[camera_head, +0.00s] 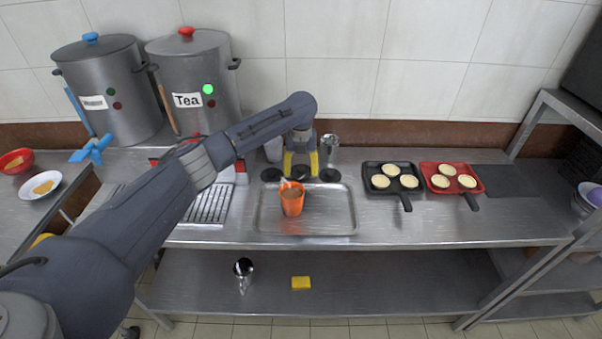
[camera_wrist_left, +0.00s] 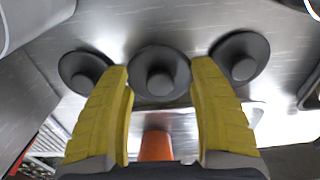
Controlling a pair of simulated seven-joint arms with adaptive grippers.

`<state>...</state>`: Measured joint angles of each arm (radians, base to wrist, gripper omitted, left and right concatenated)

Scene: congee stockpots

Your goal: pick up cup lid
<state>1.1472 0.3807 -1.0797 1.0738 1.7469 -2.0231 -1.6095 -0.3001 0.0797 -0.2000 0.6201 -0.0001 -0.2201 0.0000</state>
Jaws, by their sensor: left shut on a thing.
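Three round black cup lids with knobs lie in a row on the steel counter behind the tray. They are the left lid (camera_head: 270,175), the middle lid (camera_head: 299,173) and the right lid (camera_head: 330,175). My left gripper (camera_head: 301,170) reaches down over the row, its yellow fingers on either side of the middle lid. In the left wrist view the middle lid (camera_wrist_left: 160,74) sits between the fingertips (camera_wrist_left: 163,75), and the gripper is shut on it. The left lid (camera_wrist_left: 82,71) and right lid (camera_wrist_left: 240,58) lie outside the fingers. My right gripper is out of view.
An orange cup (camera_head: 292,203) stands in a steel tray (camera_head: 335,222) in front of the lids. Metal cups (camera_head: 329,145) stand behind. Two pans (camera_head: 391,168) (camera_head: 451,167) with round pastries are to the right. Two stockpots (camera_head: 196,85) (camera_head: 103,90) stand at the back left.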

